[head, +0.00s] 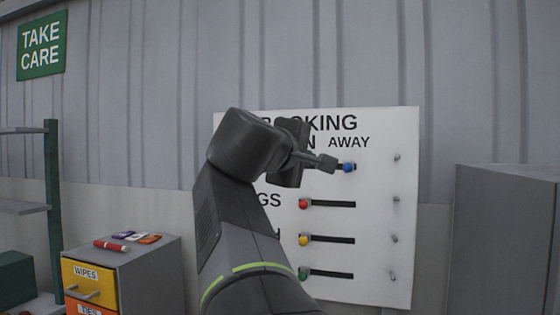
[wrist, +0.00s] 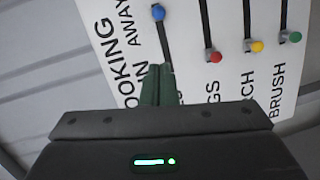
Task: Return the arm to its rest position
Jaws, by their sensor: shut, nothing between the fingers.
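My gripper (head: 328,163) is in front of the white board (head: 375,125), with its fingers pointing right in the head view. In the wrist view its fingers (wrist: 160,70) are closed together with nothing between them. The blue knob (head: 348,167) is at the right end of its slot, just beyond the fingertips in the head view. In the wrist view the blue knob (wrist: 158,12) is clearly apart from the fingertips. My raised arm hides part of the board's lettering and left side.
The red knob (head: 304,203), yellow knob (head: 303,240) and green knob (head: 303,273) sit at the left ends of their slots. A drawer cabinet (head: 150,270) with small items on top stands left. A grey cabinet (head: 510,235) stands right. A shelf post (head: 54,220) is far left.

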